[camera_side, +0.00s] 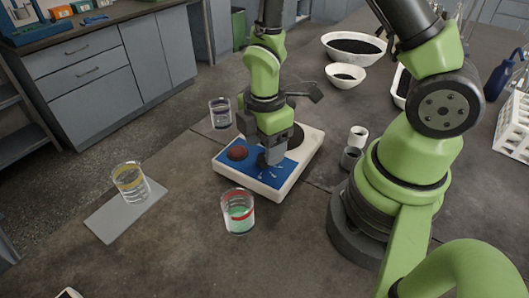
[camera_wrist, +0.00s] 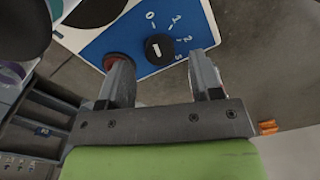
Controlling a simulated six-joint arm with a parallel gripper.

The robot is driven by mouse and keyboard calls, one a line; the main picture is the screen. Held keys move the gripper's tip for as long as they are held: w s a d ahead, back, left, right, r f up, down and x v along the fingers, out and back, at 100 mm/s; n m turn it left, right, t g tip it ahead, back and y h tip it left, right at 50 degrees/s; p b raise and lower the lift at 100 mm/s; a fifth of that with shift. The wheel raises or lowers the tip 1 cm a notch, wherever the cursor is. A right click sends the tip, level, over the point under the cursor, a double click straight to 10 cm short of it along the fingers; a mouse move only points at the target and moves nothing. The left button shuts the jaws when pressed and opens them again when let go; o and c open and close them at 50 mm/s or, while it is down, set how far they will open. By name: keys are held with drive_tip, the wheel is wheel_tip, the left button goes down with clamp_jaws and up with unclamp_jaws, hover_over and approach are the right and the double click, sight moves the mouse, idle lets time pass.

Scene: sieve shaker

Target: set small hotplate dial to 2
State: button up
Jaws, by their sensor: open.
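The small hotplate (camera_side: 291,184) is a white box with a blue panel, a dark round plate and a red-brown disc (camera_side: 238,153). My gripper (camera_side: 269,157) points down over the blue panel and hides most of the dial there. In the wrist view the black dial (camera_wrist: 159,48) lies between the tips of my open fingers (camera_wrist: 160,58), with a gap on both sides. A short white mark shows on the dial, but I cannot tell clearly which number it points at. The white numbers 0, 1, 2 and 3 curve around it on the panel.
A beaker with green liquid (camera_side: 238,212) stands close in front of the hotplate, and another beaker (camera_side: 220,113) behind it at left. A yellow-banded beaker (camera_side: 130,182) stands on a grey mat (camera_side: 107,221). Two small cups (camera_side: 352,157) are at right. White bowls (camera_side: 352,46) sit farther back.

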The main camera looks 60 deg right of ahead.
drive_tip(key=shift+f, duration=1.4)
drive_tip(key=c, duration=0.9)
